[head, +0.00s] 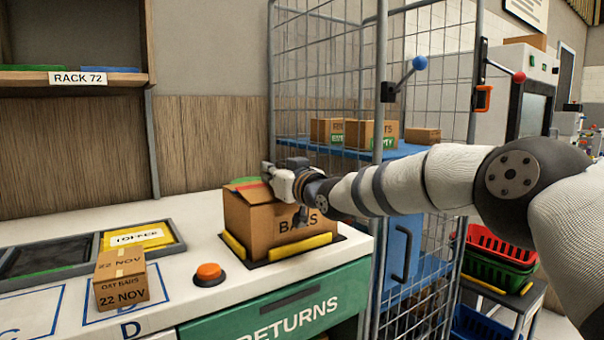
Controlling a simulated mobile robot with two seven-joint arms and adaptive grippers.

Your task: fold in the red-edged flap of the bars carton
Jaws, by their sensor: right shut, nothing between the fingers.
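The bars carton (262,228) is a brown cardboard box with "BARS" on its front. It stands upright between yellow rails on the white counter. Its red-edged flap (250,186) shows at the top left of the carton, with some green near it; its exact angle is hard to tell. My right gripper (270,172) is shut and empty at the carton's top, close to the flap; whether it touches the flap cannot be told. My right wrist and gripper hide the right part of the carton's top. My left gripper is not in view.
A small oat bars box (121,278) stands on the counter at left. An orange button (208,274) lies between it and the carton. Yellow rails (300,247) edge the carton's place. A wire cage (375,75) with boxes on a blue shelf (340,148) stands behind.

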